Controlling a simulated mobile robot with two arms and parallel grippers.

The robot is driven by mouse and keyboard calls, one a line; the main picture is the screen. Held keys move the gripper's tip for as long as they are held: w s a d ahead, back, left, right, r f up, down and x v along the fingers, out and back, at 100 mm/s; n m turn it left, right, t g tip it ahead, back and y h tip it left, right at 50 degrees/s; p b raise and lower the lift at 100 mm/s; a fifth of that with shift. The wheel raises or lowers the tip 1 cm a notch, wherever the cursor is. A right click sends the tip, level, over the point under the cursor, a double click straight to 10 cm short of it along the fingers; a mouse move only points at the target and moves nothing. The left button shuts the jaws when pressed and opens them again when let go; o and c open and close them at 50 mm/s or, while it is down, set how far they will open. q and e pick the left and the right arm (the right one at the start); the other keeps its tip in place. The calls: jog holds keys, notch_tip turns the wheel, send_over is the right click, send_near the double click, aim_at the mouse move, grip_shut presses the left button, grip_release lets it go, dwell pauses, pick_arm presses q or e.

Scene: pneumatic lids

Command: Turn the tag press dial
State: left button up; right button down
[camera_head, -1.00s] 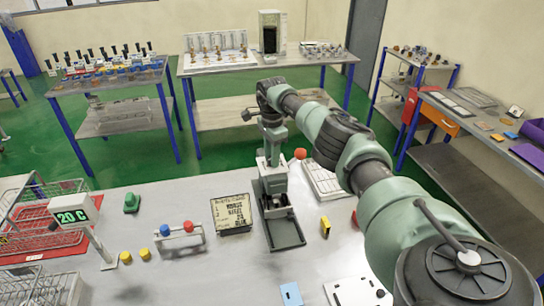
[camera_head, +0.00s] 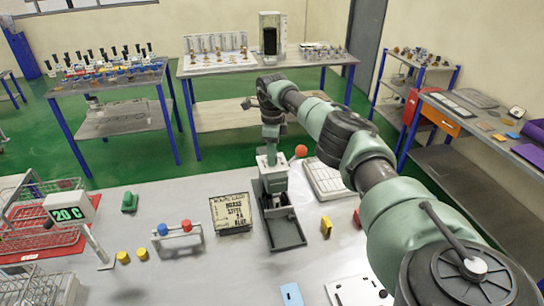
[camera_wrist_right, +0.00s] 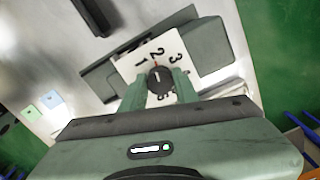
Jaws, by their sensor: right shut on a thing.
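The tag press (camera_head: 283,228) is a grey-green device with a long open tray, standing on the near table. Its dial (camera_wrist_right: 159,80) is a round black knob on a white plate (camera_wrist_right: 128,68) with numbers, of which 1, 2 and 3 read clearly. A small red mark shows above the knob near the 2. My right gripper (camera_wrist_right: 160,90) points down on the press with its two green fingers shut on either side of the knob. In the head view the right gripper (camera_head: 271,148) covers the dial. My left gripper is not in view.
A red ball-topped lever (camera_head: 301,151) stands beside the press. A stand with blue and red knobs (camera_head: 180,235) and a 20 C display (camera_head: 70,214) are farther left.

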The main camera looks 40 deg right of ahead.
jog(key=m, duration=0.5)
jog(key=shift+m, duration=0.3)
jog(key=m, duration=0.5)
jog(key=shift+p, duration=0.3)
jog(key=shift+f+m, duration=0.1)
jog(key=shift+m, duration=0.2)
jog(key=c, duration=1.1)
grip_release()
jog(key=shift+o, duration=0.2)
notch_tip(320, 180, up, 7)
jog(key=b, duration=0.2)
jog(key=shift+r+b, duration=0.2)
jog(key=shift+b, duration=0.2)
jog(key=shift+r, duration=0.25)
